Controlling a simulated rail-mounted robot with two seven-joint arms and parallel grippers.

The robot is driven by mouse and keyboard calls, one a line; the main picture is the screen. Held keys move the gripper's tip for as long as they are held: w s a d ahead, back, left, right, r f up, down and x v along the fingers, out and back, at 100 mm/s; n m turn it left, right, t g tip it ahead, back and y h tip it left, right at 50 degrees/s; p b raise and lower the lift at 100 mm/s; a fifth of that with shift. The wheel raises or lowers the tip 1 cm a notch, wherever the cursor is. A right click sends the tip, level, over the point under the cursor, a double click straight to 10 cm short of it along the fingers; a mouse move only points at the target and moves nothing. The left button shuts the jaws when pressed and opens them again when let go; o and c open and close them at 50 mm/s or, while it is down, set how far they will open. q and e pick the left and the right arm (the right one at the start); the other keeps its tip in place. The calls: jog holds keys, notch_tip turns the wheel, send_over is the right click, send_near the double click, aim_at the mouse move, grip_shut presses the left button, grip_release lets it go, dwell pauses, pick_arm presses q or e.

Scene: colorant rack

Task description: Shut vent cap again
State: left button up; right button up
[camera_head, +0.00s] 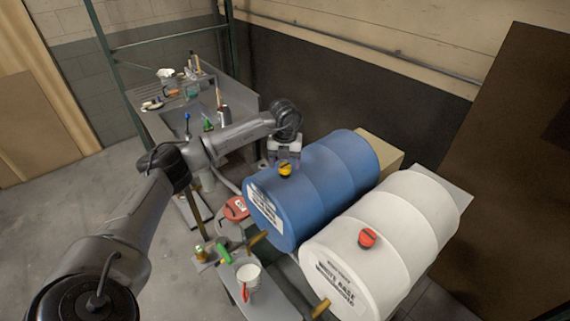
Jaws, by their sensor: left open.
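A blue drum (333,178) lies on its side in the middle, with a yellow vent cap (284,169) on top near its front end. A white drum (408,222) lies beside it to the right, with a red vent cap (367,238) on top. The view is too small to tell whether either cap is fully shut. My left gripper (284,160) reaches over from the left and points down just behind the yellow cap. It is open, and I cannot tell whether it touches the cap. My right gripper is out of view.
A metal bench (165,125) with bottles and tools stands at the back left. A white bucket (248,274) stands below the drums' front ends, where brass taps stick out. A red-lidded container (236,208) is left of the blue drum. Open floor lies at the left.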

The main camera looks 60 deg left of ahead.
pick_arm(q)
jog(key=shift+f, duration=0.65)
jog(key=c, duration=0.9)
